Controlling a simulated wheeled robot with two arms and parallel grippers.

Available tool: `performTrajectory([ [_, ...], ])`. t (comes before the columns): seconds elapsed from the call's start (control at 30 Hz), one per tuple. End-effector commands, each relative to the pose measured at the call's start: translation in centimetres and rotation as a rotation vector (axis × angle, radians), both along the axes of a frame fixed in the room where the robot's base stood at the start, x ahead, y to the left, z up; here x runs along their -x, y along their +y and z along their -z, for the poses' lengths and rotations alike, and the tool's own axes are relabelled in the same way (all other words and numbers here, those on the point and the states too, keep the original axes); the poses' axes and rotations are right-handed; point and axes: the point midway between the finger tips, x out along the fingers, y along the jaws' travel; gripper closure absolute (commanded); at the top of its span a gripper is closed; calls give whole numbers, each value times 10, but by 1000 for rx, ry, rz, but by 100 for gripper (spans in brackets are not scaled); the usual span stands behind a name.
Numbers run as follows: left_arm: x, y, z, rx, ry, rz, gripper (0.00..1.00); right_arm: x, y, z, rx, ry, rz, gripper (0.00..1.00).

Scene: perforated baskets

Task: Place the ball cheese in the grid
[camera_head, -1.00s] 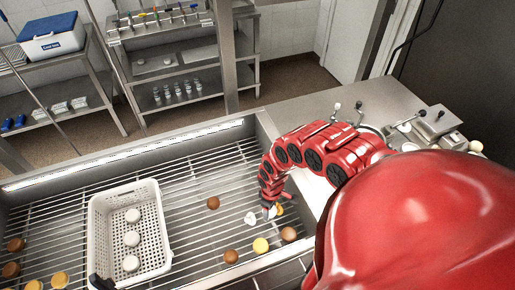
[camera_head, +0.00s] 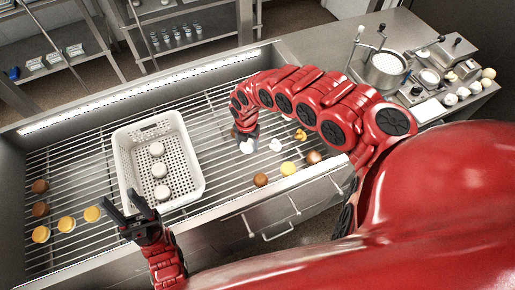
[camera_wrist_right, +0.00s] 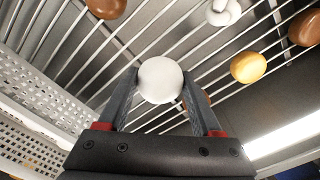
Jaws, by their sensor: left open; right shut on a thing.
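My right gripper (camera_head: 246,143) is shut on a white ball cheese (camera_wrist_right: 160,80), which sits between its two fingertips in the right wrist view. In the head view this ball cheese (camera_head: 246,148) is above the metal rack, right of the white perforated basket (camera_head: 199,183). My left gripper (camera_head: 130,208) is open and empty at the basket's near left corner. The bars of the metal rack (camera_head: 215,110) run under the basket and the loose cheeses.
A white knotted cheese (camera_head: 276,145) lies right of my right gripper, with yellow (camera_head: 289,168) and brown (camera_head: 261,180) ones nearer. Several brown and yellow cheeses (camera_head: 66,224) lie left of the basket. A steel pot (camera_head: 386,68) stands on the counter behind.

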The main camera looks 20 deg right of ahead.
Motion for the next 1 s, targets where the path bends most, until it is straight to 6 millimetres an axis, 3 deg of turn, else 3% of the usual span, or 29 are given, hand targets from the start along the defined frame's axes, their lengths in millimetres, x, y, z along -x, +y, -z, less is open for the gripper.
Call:
performTrajectory([
  [0.1,0,0,0,0,-1,0,50,2,2,20,-3,4,1,91],
  [0.53,0,0,-2,0,-1,0,50,1,2,63,-4,1,4,91],
  [0.97,0,0,2,0,-1,0,50,0,-1,72,1,0,4,91],
  [1.0,0,0,2,0,-1,0,50,0,-1,72,1,0,4,32],
])
